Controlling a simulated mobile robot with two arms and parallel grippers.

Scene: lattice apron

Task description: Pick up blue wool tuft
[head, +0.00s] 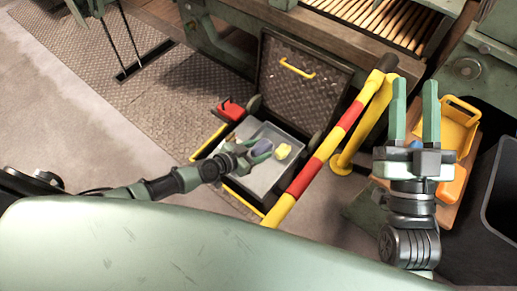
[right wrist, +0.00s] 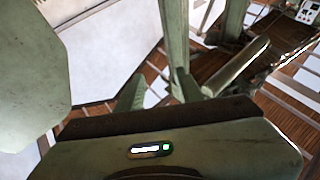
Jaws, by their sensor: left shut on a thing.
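The blue wool tuft (head: 262,147) is a small blue-grey lump over the grey tray (head: 265,180) in the head view. My left gripper (head: 260,151) reaches in from the left and is shut on it. The fingers hide part of the tuft, and I cannot tell whether it still touches the tray. A yellow tuft (head: 283,151) lies in the tray just right of it. My right gripper (head: 414,103) is open and empty, fingers pointing up the picture. Its fingers also show in the right wrist view, where no tuft is seen.
A red and yellow striped rail (head: 321,160) runs diagonally between the tray and my right arm. An open dark lid (head: 300,85) with a yellow handle stands behind the tray. A red object (head: 230,110) sits at the tray's far left. A yellow bin (head: 455,130) is behind my right gripper.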

